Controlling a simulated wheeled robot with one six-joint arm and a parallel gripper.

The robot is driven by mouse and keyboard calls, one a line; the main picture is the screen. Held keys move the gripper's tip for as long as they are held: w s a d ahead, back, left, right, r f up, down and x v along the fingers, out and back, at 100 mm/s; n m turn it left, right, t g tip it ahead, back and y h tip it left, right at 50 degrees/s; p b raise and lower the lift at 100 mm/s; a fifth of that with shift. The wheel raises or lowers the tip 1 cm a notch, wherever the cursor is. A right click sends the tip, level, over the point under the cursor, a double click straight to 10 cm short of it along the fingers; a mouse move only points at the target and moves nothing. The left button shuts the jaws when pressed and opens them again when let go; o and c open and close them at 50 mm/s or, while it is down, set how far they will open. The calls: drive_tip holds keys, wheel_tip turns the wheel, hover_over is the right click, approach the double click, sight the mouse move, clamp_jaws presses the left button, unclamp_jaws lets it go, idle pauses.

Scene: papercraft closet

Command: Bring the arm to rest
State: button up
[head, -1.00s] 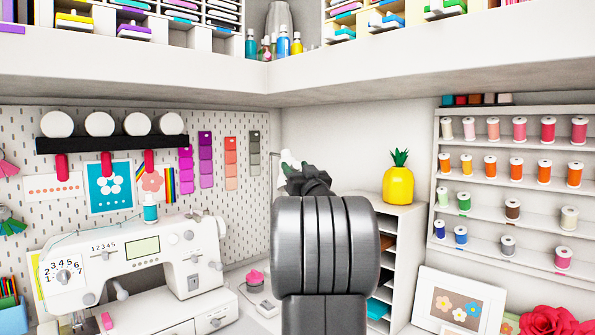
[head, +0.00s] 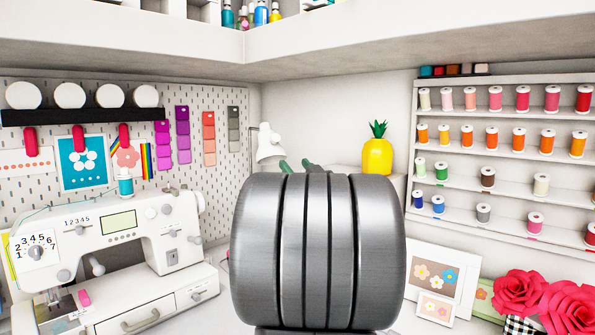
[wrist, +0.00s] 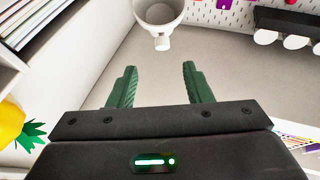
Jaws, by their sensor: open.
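My gripper (wrist: 157,85) shows in the wrist view with its two green fingers spread apart and nothing between them. A bare grey-white surface lies beyond the fingertips. In the head view a thick grey link of my arm fills the lower middle and hides most of the gripper. Only small green finger parts (head: 295,166) show above the link, just below a white lamp (head: 268,146). The lamp's head (wrist: 160,14) is also ahead of the fingers in the wrist view.
A sewing machine (head: 110,240) stands at left below a pegboard (head: 215,185). A yellow pineapple (head: 377,157) is right of the arm and also at the left edge of the wrist view (wrist: 10,122). Thread shelves (head: 500,205), framed flower pictures (head: 437,277) and red paper roses (head: 520,292) are at right.

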sight(271, 141)
idle(0.3)
drive_tip(key=p+x, duration=0.2)
drive_tip(key=x, duration=1.2)
drive_tip(key=shift+r+p, duration=0.25)
drive_tip(key=shift+p, duration=0.15)
drive_tip(key=shift+s, duration=0.1)
drive_tip(key=f+b+v, duration=0.1)
drive_tip(key=b+v, duration=0.2)
drive_tip(key=v, duration=1.1)
drive_tip(key=p+x, duration=0.1)
drive_tip(key=x, duration=0.3)
drive_tip(key=p+x, duration=0.1)
drive_tip(key=x, duration=0.4)
drive_tip(key=p+x, duration=0.1)
drive_tip(key=x, duration=0.4)
drive_tip(key=shift+r, duration=0.5)
drive_tip(key=shift+a+f+b, duration=0.15)
drive_tip(key=shift+f+b, duration=0.1)
drive_tip(key=shift+b, duration=0.4)
drive_tip(key=shift+s+a+r+m+t+h+b, duration=0.1)
drive_tip(key=shift+s+a+m+t+h+b, duration=0.15)
drive_tip(key=shift+t+h+b, duration=0.4)
drive_tip(key=shift+a+b, duration=0.2)
drive_tip(key=shift+b, duration=0.45)
